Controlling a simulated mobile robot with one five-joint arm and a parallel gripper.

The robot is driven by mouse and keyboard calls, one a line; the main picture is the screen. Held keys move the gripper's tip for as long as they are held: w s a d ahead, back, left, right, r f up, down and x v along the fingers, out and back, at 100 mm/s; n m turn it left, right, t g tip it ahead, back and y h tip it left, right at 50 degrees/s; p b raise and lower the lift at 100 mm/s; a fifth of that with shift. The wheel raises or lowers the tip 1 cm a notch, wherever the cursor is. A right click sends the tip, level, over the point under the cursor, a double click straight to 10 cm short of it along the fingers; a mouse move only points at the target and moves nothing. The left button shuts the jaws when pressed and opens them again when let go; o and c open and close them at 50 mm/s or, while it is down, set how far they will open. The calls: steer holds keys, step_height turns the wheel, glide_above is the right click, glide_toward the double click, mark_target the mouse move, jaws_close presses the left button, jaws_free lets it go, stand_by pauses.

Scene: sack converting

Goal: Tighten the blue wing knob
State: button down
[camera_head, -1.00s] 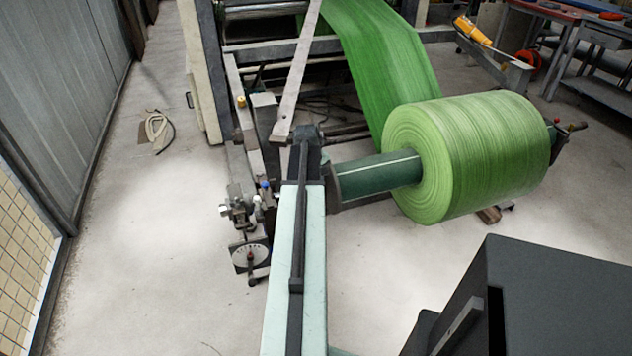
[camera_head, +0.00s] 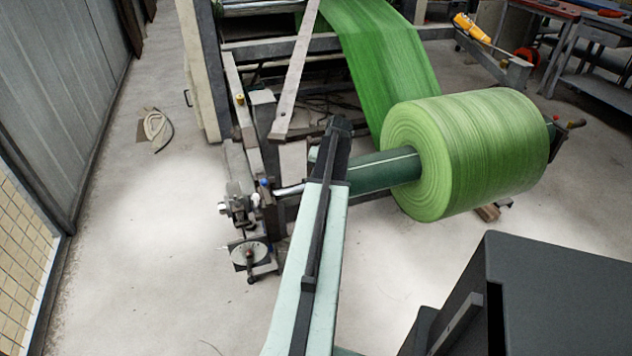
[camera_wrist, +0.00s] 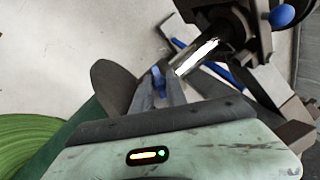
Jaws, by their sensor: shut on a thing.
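A small blue piece, which I take to be the blue wing knob (camera_wrist: 157,78), sits between the tips of my gripper (camera_wrist: 160,88) in the wrist view. The jaws are shut on it, and they hide most of its shape. In the head view my arm covers the gripper and the knob. A round blue ball knob (camera_wrist: 282,15) is a separate part on the dark machine bracket at upper right of the wrist view; it also shows in the head view (camera_head: 264,182). A shiny metal rod (camera_wrist: 197,57) lies just right of the jaws.
The large green roll (camera_head: 465,150) sits on its dark green shaft (camera_head: 375,172) to the right of my arm. The machine's side frame and a round dial (camera_head: 249,254) stand to the left. Floor is clear at the far left, apart from a beige bundle (camera_head: 157,128).

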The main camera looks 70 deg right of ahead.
steer(key=shift+s+f+m+t+b, duration=0.1)
steer(key=shift+m+t+b, duration=0.5)
steer(key=shift+m, duration=0.9)
stand_by(0.3)
steer(key=c, duration=1.3)
jaws_free()
steer(key=shift+c, duration=0.2)
